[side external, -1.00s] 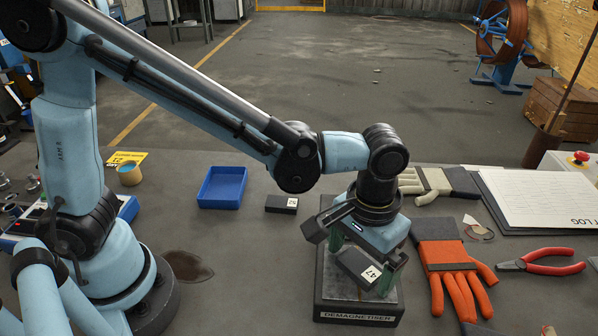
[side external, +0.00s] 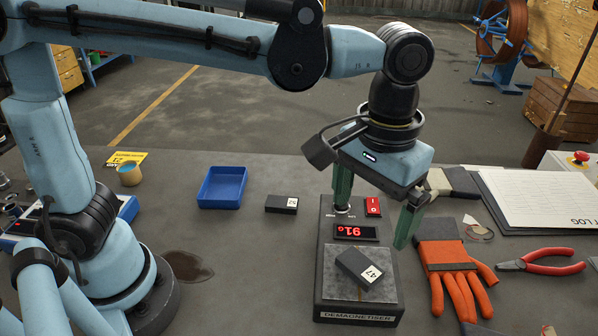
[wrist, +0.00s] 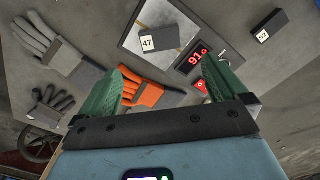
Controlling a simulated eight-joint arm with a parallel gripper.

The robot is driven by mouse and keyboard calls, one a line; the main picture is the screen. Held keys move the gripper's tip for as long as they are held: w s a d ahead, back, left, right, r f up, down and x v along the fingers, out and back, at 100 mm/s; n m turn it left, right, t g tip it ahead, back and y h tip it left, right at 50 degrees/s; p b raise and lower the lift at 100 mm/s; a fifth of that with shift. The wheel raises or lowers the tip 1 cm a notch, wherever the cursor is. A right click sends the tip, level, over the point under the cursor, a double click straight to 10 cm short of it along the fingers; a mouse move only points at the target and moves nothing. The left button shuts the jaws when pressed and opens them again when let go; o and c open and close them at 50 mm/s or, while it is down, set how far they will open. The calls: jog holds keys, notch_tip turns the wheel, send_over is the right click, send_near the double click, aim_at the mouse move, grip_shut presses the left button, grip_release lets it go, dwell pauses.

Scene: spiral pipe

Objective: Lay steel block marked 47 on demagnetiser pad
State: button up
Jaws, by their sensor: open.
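The dark steel block marked 47 (side external: 357,266) lies flat on the grey metal pad (side external: 338,287) of the demagnetiser (side external: 352,314), turned at an angle to the pad's edges. It also shows on the pad in the wrist view (wrist: 158,38). My gripper (side external: 372,218) is open and empty, with its green fingers wide apart, raised above the back part of the demagnetiser. The block is in front of and below the fingers, apart from them. The demagnetiser's red display (side external: 355,232) is lit, and a red switch (side external: 373,206) is behind it.
A second dark block (side external: 281,204) with a white label lies left of the demagnetiser, near a blue tray (side external: 222,187). The bench between my base and the demagnetiser is mostly clear.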

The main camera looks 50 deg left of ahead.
jog(key=s+a+f+t, duration=0.1)
jog(key=a+f+t, duration=0.1)
jog(key=a, duration=0.8)
jog(key=a+f+t, duration=0.1)
jog(key=a+t, duration=0.4)
jog(key=a, duration=0.6)
jog(key=shift+s+a+f, duration=0.3)
jog(key=shift+s+f, duration=0.05)
jog(key=shift+s, duration=0.05)
